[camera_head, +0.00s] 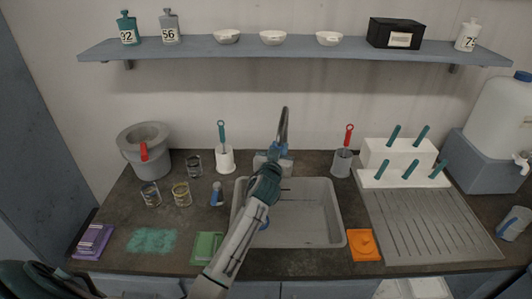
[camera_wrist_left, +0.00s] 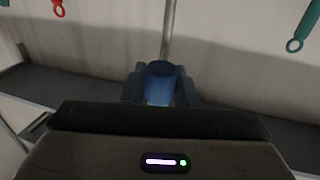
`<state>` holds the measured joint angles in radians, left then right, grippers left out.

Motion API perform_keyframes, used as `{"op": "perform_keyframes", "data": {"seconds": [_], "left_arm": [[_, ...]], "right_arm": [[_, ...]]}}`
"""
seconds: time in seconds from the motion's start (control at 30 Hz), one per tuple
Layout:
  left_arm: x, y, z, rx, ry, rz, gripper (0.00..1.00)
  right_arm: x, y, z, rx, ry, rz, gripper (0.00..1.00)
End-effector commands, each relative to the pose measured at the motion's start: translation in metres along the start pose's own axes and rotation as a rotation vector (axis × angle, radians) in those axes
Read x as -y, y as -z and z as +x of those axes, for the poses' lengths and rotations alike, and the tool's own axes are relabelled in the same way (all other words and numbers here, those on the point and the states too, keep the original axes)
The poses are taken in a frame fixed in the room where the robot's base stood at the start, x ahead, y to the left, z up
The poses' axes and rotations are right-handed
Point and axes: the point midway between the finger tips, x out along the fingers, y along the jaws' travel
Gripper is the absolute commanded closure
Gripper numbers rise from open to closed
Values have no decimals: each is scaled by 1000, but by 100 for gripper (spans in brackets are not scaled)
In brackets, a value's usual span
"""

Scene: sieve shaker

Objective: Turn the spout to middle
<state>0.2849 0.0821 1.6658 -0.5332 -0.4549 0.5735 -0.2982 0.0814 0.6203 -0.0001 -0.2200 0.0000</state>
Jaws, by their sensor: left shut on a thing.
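The spout (camera_head: 283,126) is a thin grey tube that rises behind the sink (camera_head: 312,212), near the middle of its back edge. In the left wrist view the spout (camera_wrist_left: 168,32) stands up from a blue cylinder-shaped grip (camera_wrist_left: 160,84). My left gripper (camera_head: 276,151) reaches over the sink and is shut on this blue grip, with a finger on each side of it. The gripper and arm hide the spout's base and part of the sink. I cannot tell exactly which way the spout's outlet points. My right gripper is not in view.
A brush in a white holder (camera_head: 225,160) stands left of the sink, and one with a red handle (camera_head: 348,137) stands at right. Glass jars (camera_head: 182,194) and a grey bucket (camera_head: 144,150) are farther left. A white stepped rack (camera_head: 399,160) stands right.

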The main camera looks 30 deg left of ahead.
Motion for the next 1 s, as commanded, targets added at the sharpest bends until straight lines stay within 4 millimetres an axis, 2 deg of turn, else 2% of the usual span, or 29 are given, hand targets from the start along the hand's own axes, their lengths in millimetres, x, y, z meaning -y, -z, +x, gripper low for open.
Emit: {"op": "perform_keyframes", "data": {"seconds": [0.1,0.3,0.8,0.83,0.9,0.93,1.0], "left_arm": [[-13,-2,2,-1,-2,-6,100],[-25,-1,4,-1,-1,-4,100],[-29,1,5,-1,-1,-3,100],[-29,1,5,-1,-1,-3,70],[-29,1,5,-1,-1,-3,57],[-29,1,5,-1,-1,-3,53],[-28,0,5,-1,-1,-2,53]], "right_arm": [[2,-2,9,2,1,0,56],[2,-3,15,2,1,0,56],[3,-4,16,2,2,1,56],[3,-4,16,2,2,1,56],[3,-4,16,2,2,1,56],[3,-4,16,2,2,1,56],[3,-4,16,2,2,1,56]]}}
